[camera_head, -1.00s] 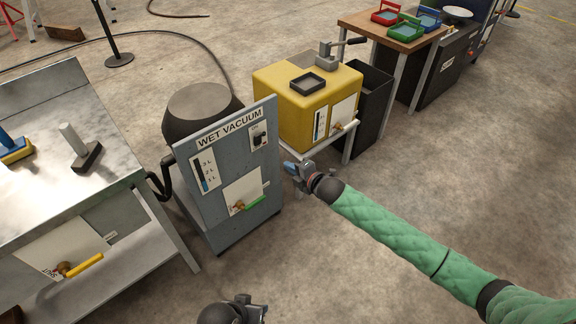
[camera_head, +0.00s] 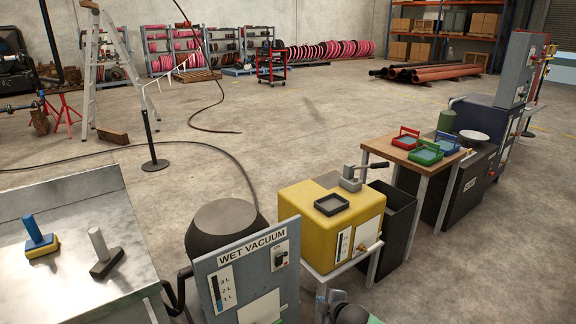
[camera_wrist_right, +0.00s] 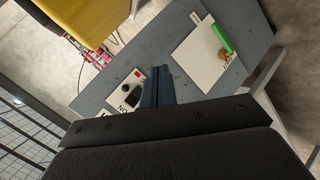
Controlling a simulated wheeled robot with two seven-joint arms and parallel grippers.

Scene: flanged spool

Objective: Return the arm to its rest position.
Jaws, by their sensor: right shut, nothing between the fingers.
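My right gripper (camera_head: 325,297) is at the bottom edge of the head view, below the yellow machine and to the right of the wet vacuum panel (camera_head: 245,277). Most of my right arm is out of frame. In the right wrist view the dark fingers (camera_wrist_right: 158,84) are together and empty, in front of the grey panel. That panel carries a white plate with a green-handled valve (camera_wrist_right: 222,36). I cannot tell whether the fingers touch the panel. My left gripper is not in view.
A yellow machine (camera_head: 322,229) stands on a small table beside a black bin (camera_head: 394,215). A wooden table (camera_head: 388,152) holds red, green and blue trays. A metal bench (camera_head: 60,285) is at the left. Open floor lies behind, crossed by a dark hose.

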